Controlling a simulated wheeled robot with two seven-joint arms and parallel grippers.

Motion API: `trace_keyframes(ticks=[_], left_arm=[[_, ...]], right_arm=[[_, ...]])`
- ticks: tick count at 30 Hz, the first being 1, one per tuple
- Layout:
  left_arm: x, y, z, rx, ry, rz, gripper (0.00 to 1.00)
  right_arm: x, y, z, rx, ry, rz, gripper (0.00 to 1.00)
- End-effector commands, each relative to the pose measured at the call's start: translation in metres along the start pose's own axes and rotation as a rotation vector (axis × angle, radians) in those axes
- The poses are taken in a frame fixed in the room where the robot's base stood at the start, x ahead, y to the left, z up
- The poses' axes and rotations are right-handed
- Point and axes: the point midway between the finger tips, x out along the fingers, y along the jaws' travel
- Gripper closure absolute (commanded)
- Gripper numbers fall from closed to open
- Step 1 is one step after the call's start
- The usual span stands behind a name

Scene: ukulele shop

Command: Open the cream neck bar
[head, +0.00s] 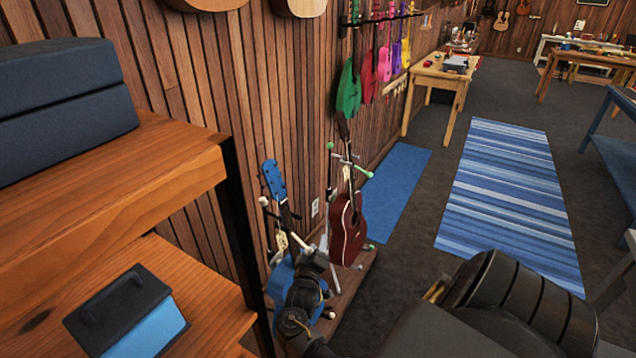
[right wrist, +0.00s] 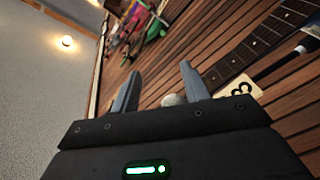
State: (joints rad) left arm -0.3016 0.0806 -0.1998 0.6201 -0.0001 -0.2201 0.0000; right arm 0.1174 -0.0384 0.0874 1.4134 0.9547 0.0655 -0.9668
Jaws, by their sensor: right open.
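A blue ukulele (head: 274,184) stands upright in a floor stand by the plank wall. The cream neck bar (head: 264,201) shows as a pale knob left of its neck; the rest is largely hidden. My right gripper (head: 304,254) is in front of the ukulele, close to its neck. In the right wrist view the gripper (right wrist: 159,68) is open. A cream rounded end (right wrist: 172,99) shows between its fingers, low near the palm; I cannot tell if it touches them. The ukulele's dark neck (right wrist: 262,40) runs to the right, with a pale tag (right wrist: 262,86).
A dark red guitar (head: 348,228) hangs in a stand with green-tipped bars (head: 346,160) just right. A wooden shelf (head: 120,190) with dark cases (head: 60,95) fills the left. Blue rugs (head: 505,190) and open carpet lie to the right.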

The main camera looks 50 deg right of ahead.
Motion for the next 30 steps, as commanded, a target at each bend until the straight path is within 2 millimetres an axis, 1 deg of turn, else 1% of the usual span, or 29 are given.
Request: trace_keyframes(ticks=[9, 13, 18, 30], left_arm=[[0.006, 0.0, -0.001, 0.0, 0.002, 0.0, 0.56], [0.008, 0.0, -0.001, 0.0, 0.002, 0.0, 0.56], [0.008, 0.0, -0.001, 0.0, 0.002, 0.0, 0.56], [0.008, 0.0, -0.001, 0.0, 0.002, 0.0, 0.56]], right_arm=[[-0.051, -0.001, 0.002, 0.002, -0.001, -0.003, 0.55], [-0.065, 0.0, 0.002, 0.0, 0.0, -0.001, 0.55], [-0.072, 0.0, 0.001, 0.0, -0.001, 0.0, 0.55], [-0.072, 0.001, 0.001, 0.0, 0.0, 0.0, 0.55]])
